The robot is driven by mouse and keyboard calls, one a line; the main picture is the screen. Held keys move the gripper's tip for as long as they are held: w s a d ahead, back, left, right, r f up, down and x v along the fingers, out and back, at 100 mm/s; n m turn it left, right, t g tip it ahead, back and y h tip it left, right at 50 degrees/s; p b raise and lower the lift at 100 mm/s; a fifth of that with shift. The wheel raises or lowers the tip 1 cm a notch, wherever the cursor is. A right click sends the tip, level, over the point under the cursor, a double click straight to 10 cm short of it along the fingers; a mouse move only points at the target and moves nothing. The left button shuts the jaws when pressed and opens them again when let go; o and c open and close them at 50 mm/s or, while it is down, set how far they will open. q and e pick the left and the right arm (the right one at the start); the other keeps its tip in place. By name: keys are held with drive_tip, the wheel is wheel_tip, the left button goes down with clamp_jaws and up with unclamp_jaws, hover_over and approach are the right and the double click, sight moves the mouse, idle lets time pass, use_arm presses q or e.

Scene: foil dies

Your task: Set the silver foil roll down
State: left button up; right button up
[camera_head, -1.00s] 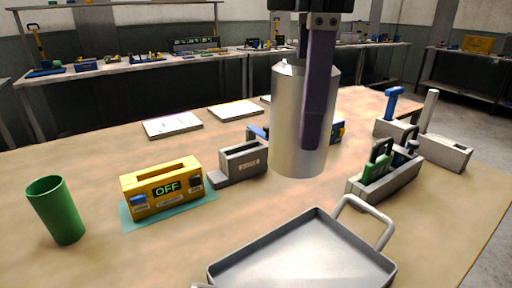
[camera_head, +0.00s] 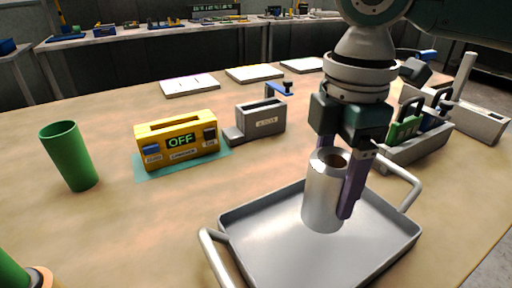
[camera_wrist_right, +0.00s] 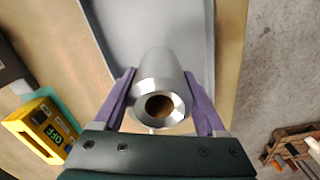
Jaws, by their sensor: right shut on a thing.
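The silver foil roll (camera_head: 323,200) is an upright metallic cylinder with a brown core hole in its top. My right gripper (camera_head: 338,190) is shut on it, with purple fingers on its sides. In the right wrist view the roll (camera_wrist_right: 163,80) sits between both fingers of the gripper (camera_wrist_right: 160,95). The roll is over the grey tray (camera_head: 262,258); I cannot tell whether its base touches the tray floor. My left gripper is not in view.
A yellow device reading OFF (camera_head: 177,139) stands on a teal mat, beside a grey slotted block (camera_head: 260,119). A green cup (camera_head: 69,155) is at left. A grey holder with green and dark tools (camera_head: 415,147) stands behind the tray's right handle.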

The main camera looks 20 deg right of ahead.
sight(327, 207)
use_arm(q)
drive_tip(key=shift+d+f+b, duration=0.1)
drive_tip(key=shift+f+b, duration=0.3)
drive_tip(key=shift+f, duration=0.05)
use_arm(e)
drive_tip(key=shift+f, duration=2.45)
drive_tip(key=shift+f, duration=0.1)
drive_tip(key=o, duration=1.6)
drive_tip(key=shift+c, duration=0.2)
